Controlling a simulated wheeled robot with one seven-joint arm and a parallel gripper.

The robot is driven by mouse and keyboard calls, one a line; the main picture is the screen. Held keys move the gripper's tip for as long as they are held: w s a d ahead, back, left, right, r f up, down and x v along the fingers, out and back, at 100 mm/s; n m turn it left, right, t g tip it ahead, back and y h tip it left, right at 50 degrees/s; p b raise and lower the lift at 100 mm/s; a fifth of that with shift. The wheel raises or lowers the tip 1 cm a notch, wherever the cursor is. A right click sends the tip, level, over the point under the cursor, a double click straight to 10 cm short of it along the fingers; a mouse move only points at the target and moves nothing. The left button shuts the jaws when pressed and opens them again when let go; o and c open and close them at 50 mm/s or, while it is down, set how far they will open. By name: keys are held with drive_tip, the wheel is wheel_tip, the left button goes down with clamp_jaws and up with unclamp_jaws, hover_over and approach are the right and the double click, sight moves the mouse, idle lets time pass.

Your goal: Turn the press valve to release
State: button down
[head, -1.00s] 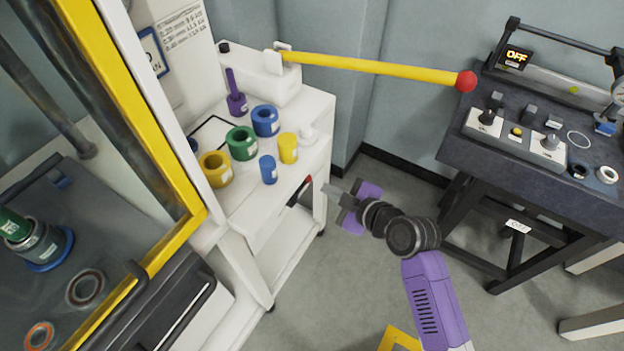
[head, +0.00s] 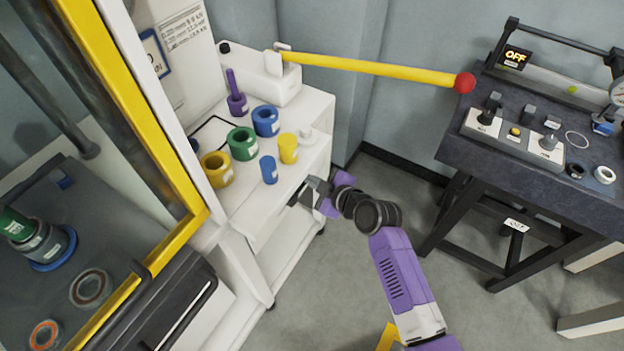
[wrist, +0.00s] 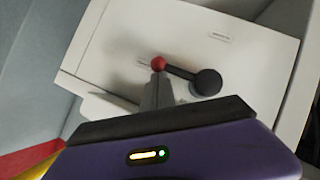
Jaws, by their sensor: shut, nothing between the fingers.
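The press valve (wrist: 206,82) is a black round hub on a white panel in the wrist view. Its short dark lever points left and ends in a red knob (wrist: 158,63). My gripper (wrist: 158,88) is shut and empty. Its grey fingertips appear right at the red knob, below it in the picture; I cannot tell whether they touch. In the head view my gripper (head: 314,186) is at the right side of the white cart and covers most of the valve.
The white cart (head: 318,108) carries coloured rings and cylinders, and a long yellow lever (head: 370,66) with a red ball extends from its top. A dark test bench (head: 460,150) stands at right. A yellow-framed enclosure (head: 180,228) is at left. Floor between cart and bench is clear.

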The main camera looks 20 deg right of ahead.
wheel_tip(320, 180, down, 10)
drive_tip(key=s+a+m+g+y+b, duration=0.1)
drive_tip(key=a+m+g+y+b, duration=0.1)
drive_tip(key=m+g+y+b, duration=0.4)
drive_tip(key=shift+s+a+r+m+y+b, duration=0.3)
drive_tip(key=shift+m+y+b, duration=1.8)
drive_tip(key=shift+b, duration=1.7)
drive_tip(key=shift+s+f, duration=0.1)
drive_tip(key=shift+d, duration=0.1)
